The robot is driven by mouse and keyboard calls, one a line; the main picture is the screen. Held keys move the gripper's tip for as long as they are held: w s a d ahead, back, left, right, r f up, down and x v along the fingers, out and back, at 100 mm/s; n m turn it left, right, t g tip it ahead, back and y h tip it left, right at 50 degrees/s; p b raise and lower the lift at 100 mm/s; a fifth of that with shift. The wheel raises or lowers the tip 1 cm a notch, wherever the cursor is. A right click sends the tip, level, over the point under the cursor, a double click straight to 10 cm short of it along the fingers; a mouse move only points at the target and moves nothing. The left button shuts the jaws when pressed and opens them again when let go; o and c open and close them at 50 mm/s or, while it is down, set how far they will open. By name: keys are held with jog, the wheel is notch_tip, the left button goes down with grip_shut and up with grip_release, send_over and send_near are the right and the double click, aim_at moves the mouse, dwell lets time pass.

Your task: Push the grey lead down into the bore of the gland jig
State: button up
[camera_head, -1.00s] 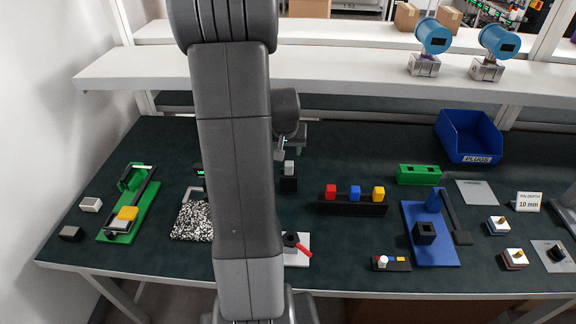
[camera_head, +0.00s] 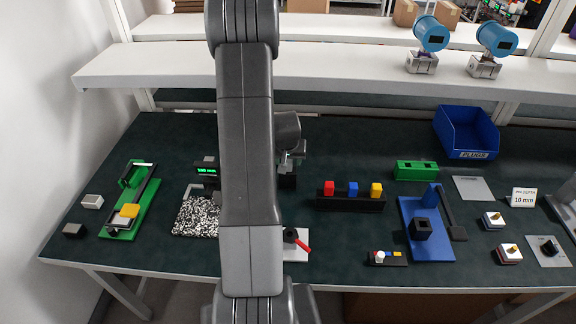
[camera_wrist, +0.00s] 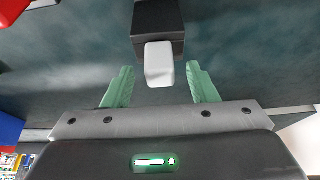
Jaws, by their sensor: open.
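The grey lead (camera_wrist: 158,66) is a light grey block standing in the black gland jig (camera_wrist: 158,20) in the wrist view. Part of it stands out of the jig. My gripper (camera_wrist: 160,72) is open, its two green fingers on either side of the lead with a gap on each side. In the head view my gripper (camera_head: 294,157) is just above the black jig (camera_head: 288,182) and hides the lead. The bore itself is hidden in both views.
A black rack (camera_head: 350,203) with red, blue and yellow blocks stands to the right. A red-handled fixture (camera_head: 296,243) is nearer, and a speckled pad (camera_head: 196,216) lies left. A white shelf (camera_head: 330,70) runs across the back.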

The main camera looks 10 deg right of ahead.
jog(key=shift+x, duration=0.8)
